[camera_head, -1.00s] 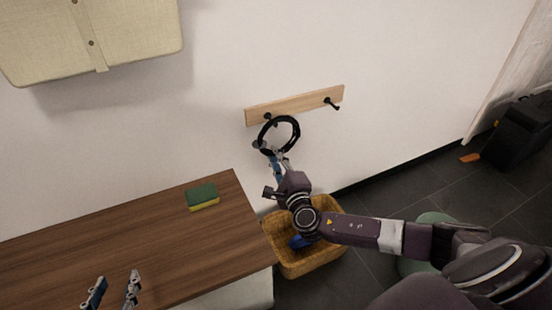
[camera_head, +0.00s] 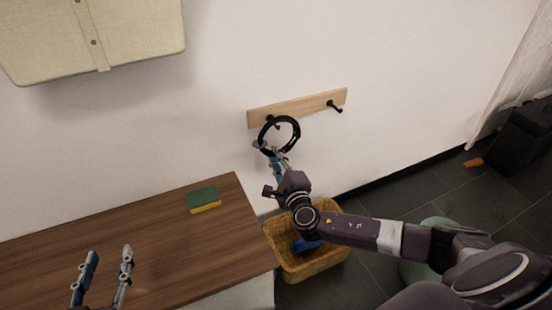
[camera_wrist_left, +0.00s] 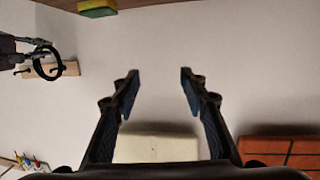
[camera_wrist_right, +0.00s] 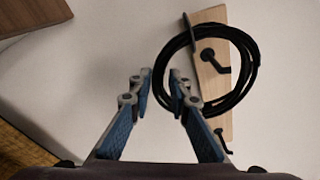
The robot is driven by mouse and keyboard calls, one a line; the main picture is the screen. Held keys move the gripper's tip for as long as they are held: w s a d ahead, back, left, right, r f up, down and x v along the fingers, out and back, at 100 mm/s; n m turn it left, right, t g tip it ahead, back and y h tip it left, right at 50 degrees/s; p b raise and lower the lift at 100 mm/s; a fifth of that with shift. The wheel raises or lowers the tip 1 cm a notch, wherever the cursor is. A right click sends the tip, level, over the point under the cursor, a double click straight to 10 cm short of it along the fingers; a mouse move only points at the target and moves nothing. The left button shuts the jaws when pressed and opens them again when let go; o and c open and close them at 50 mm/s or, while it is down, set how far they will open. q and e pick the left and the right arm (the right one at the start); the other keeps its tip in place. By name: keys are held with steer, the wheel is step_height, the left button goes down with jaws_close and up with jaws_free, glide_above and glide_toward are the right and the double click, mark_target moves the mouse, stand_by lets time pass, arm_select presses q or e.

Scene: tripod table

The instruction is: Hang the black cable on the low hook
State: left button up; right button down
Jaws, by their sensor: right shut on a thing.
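The black cable (camera_head: 298,130) is a coiled ring in front of the left part of the wooden hook board (camera_head: 298,106). My right gripper (camera_head: 266,147) is shut on the ring's left side. In the right wrist view the coil (camera_wrist_right: 254,72) overlaps the board (camera_wrist_right: 215,88), and one black hook (camera_wrist_right: 209,57) shows inside the ring. I cannot tell whether the cable touches that hook. The other hook (camera_head: 334,105) is bare, at the board's right end. My left gripper (camera_head: 108,256) is open and empty over the table's front.
A brown wooden table (camera_head: 130,245) holds a green and yellow sponge (camera_head: 203,199). A wicker basket (camera_head: 310,268) with a blue item stands on the floor below the board. A beige hanging panel (camera_head: 50,50) is at upper left. The wall around the board is clear.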

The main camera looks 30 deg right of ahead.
steer(key=shift+w+b, duration=0.6)
steer(key=shift+w, duration=0.1)
steer(key=shift+w+d+f+b, duration=0.1)
steer(key=shift+w+b, duration=0.4)
steer(key=shift+w, duration=0.15)
arm_select(q)
step_height(320, 180, up, 13)
steer(key=d+t+h, duration=0.1)
steer(key=t+h, duration=0.1)
steer(key=t, duration=0.4)
steer(key=shift+s+d+t, duration=0.25)
steer(key=shift+d+t, duration=0.05)
steer(key=shift+d, duration=0.05)
arm_select(e)
steer(key=shift+w+f, duration=0.6)
arm_select(q)
steer(key=shift+f, duration=0.15)
steer(key=shift+a, duration=0.1)
arm_select(e)
steer(key=c, duration=1.7)
jaws_free()
